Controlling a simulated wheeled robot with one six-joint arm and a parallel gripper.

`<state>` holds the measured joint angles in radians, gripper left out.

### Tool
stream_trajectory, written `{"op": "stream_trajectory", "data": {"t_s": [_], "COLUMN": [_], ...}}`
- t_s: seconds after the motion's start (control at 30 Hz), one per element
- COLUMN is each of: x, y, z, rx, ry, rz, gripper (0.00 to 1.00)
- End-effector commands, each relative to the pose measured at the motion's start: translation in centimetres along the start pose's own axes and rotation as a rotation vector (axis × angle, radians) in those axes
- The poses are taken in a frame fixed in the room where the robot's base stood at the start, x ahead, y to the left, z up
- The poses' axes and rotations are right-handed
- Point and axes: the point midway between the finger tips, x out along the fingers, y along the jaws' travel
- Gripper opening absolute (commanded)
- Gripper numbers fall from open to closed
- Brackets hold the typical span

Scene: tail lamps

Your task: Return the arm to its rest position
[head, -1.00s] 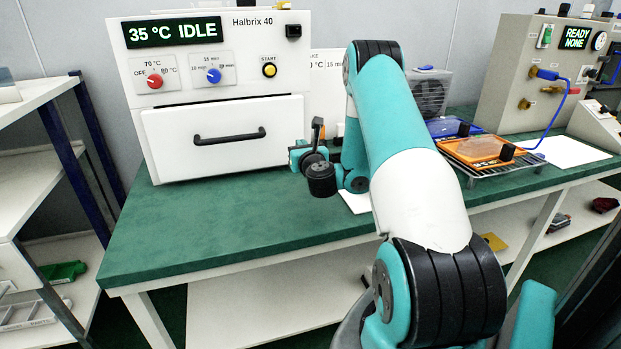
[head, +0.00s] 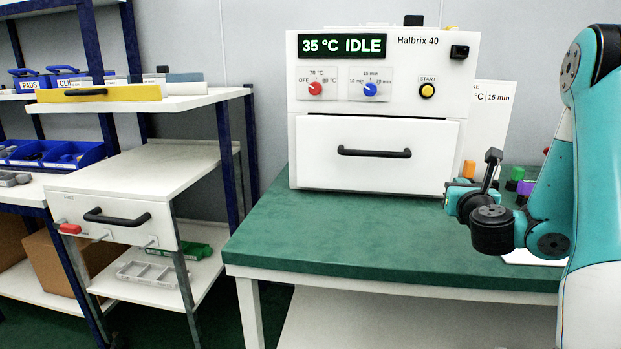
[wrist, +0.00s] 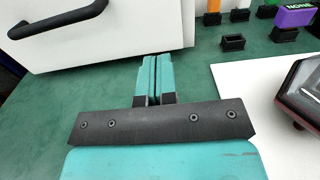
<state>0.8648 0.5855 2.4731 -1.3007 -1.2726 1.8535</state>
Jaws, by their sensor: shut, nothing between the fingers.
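My gripper (wrist: 153,80) shows in the wrist view with its two teal fingers together and nothing between them. It is over the green bench top, in front of the white oven's lower right corner. In the head view my gripper (head: 458,197) is at the right, in front of the oven's right side and partly hidden by my wrist. My arm is folded at the right edge of the head view, and its upper part runs out of the picture.
The white Halbrix oven (head: 380,110) stands on the green bench (head: 330,228), its drawer shut. In the wrist view, small black holders (wrist: 233,42), a purple block (wrist: 295,16) and a white sheet (wrist: 245,85) lie to the right. A shelf cart (head: 150,168) stands at the left.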

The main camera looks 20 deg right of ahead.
Motion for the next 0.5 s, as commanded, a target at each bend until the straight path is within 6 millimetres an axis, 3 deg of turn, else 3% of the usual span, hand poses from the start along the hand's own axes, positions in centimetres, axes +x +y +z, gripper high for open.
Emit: {"op": "stream_trajectory", "data": {"t_s": [0.13, 0.23, 0.37, 0.5], "x": [0.0, -0.5, -3.3, -9.8], "y": [1.2, 5.2, 13.9, 23.2], "z": [0.4, 1.4, 3.1, 3.8], "rx": [-0.037, -0.157, -0.46, -0.879], "ry": [-0.005, -0.027, -0.113, -0.296], "rz": [0.042, 0.177, 0.488, 0.875], "gripper": [0.0, 0.0, 0.0, 0.0]}}
